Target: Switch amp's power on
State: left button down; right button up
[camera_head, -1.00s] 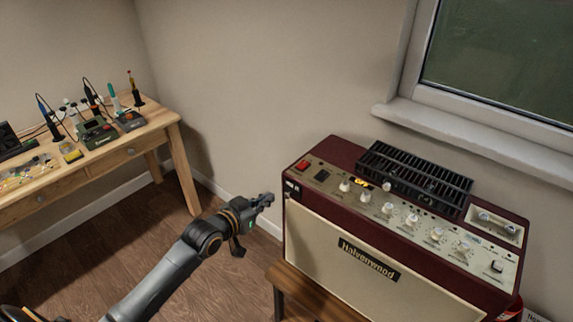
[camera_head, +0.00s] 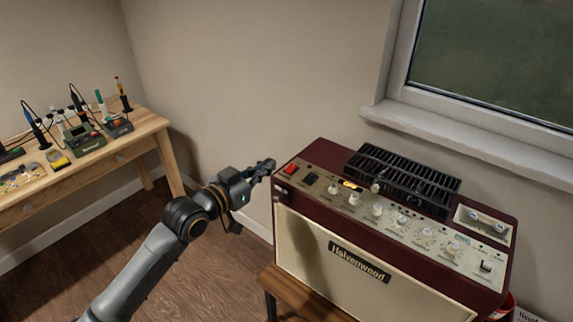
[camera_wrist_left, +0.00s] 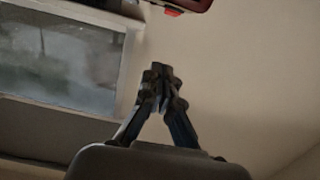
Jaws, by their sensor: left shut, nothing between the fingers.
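The amp (camera_head: 392,273) is a dark red and cream box with the name Halvenwood on its front. Its top panel has a red switch (camera_head: 290,169) at the left end, a dark switch (camera_head: 311,178) beside it, and a row of white knobs. My left gripper (camera_head: 268,165) is shut and empty, just left of the amp's upper left corner near the red switch, with a small gap visible. In the left wrist view the closed fingers (camera_wrist_left: 161,77) point up, and the red switch (camera_wrist_left: 173,12) shows at the top edge, apart from them. My right gripper is not in view.
The amp stands on a wooden stool (camera_head: 290,288). A black vented unit (camera_head: 404,180) sits on the back of its top. A wooden workbench (camera_head: 140,139) with soldering tools stands at the left. A window (camera_head: 490,70) is above right. Open floor lies between bench and amp.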

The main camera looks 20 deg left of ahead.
pick_arm(q)
jog(key=p, duration=0.1)
send_over(287, 175)
jog(key=shift+s+a+f, duration=0.15)
jog(key=shift+s+f, duration=0.05)
jog(key=f, duration=0.2)
jog(key=shift+w+f+p, duration=0.2)
jog(key=shift+f+p, duration=0.15)
jog(key=shift+f, duration=0.05)
jog(key=shift+w+f, duration=0.1)
jog(key=shift+f, duration=0.65)
